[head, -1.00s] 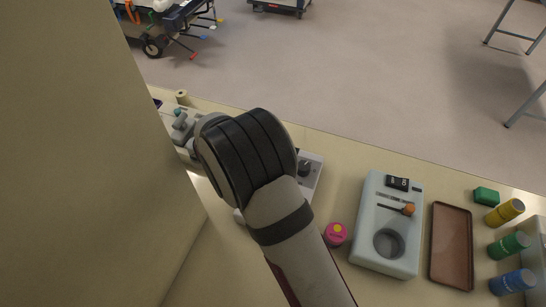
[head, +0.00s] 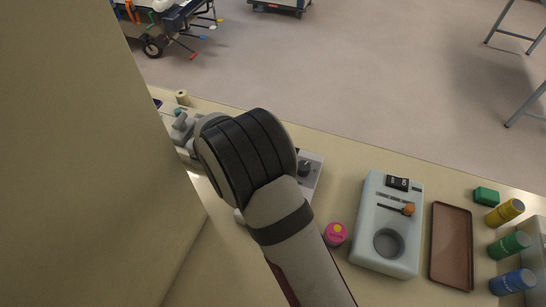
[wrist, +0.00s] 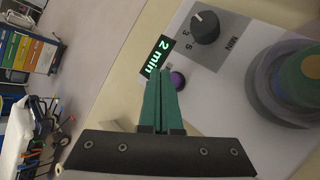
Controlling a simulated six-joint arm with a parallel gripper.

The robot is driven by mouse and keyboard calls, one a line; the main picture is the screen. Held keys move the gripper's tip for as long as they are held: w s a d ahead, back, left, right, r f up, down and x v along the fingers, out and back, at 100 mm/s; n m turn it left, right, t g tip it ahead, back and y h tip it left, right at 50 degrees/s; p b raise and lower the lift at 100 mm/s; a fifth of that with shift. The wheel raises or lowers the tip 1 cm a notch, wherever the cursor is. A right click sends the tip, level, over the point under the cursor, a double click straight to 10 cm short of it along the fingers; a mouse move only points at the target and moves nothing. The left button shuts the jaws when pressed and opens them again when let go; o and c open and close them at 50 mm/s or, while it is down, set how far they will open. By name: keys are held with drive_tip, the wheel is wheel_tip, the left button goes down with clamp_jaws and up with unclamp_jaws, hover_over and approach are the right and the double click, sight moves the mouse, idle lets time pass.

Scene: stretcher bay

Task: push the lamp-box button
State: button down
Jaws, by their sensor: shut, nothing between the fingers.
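The lamp box (wrist: 225,75) is a pale box with a grey panel, a dark dial knob (wrist: 205,27) and a lit green "2 min" display (wrist: 156,57). Its purple round button (wrist: 178,81) shows just right of my fingertips in the wrist view. My gripper (wrist: 160,76) is shut and empty, its green fingers together, partly overlapping the button's left side. I cannot tell whether they touch it. In the head view my arm hides the button and most of the box; only its right part (head: 316,178) shows.
In the wrist view a large round grey-rimmed thing (wrist: 258,85) stands right of the button. In the head view a pink-topped round item (head: 335,234), a pale device (head: 372,205) and a brown tray (head: 451,247) stand to the right. A beige panel (head: 80,150) fills the left.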

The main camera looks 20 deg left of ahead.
drive_tip(key=shift+f, duration=0.1)
drive_tip(key=shift+f, duration=0.3)
drive_tip(key=shift+f, duration=0.8)
idle(0.7)
idle(0.3)
drive_tip(key=shift+r, duration=1.25)
drive_tip(key=shift+r, duration=2.5)
